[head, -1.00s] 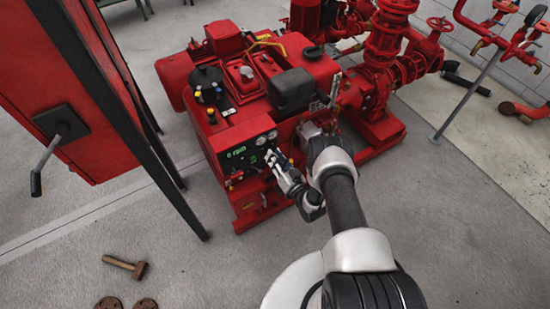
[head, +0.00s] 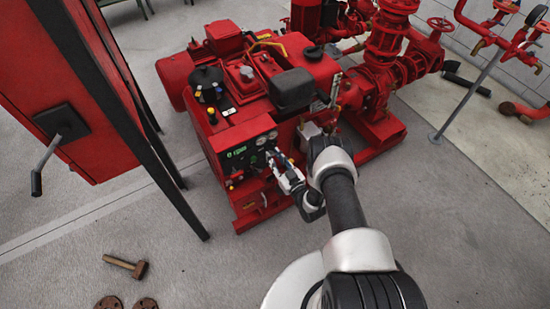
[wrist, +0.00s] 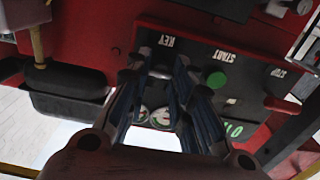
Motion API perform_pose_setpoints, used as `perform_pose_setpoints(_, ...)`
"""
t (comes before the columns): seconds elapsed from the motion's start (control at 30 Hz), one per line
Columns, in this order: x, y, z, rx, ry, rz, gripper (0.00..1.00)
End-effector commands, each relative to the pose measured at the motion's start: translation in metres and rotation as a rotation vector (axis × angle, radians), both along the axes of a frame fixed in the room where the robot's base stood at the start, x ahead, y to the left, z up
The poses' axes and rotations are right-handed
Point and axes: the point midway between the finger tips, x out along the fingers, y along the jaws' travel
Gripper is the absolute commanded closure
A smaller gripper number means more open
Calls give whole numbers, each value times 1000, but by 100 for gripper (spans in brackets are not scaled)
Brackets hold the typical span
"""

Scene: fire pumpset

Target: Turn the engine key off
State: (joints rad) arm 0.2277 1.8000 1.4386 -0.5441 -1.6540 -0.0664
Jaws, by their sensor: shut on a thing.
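The engine's black control panel (head: 250,150) faces me on the front of the red pumpset, with a green rpm readout and round gauges. My gripper (head: 273,158) is at the panel's right part. In the wrist view, which shows the panel upside down, my gripper (wrist: 161,68) has its fingertips at the KEY label (wrist: 173,42). The fingers are shut on the engine key, which is mostly hidden between them.
A red cabinet (head: 75,85) with a lever handle stands at the left. Red pump pipework (head: 388,50) stands behind at the right. The floor in front of the engine is clear.

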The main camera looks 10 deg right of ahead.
Motion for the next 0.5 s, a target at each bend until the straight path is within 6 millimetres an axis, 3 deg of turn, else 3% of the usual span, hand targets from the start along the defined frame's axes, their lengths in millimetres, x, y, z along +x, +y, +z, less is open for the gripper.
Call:
perform_pose_setpoints(0.23, -1, 0, -1, -1, 2, 0, 100)
perform_pose_setpoints(0.27, -1, 0, -1, 0, 2, 0, 78)
perform_pose_setpoints(0.5, 0, 0, 0, 1, 1, 0, 62)
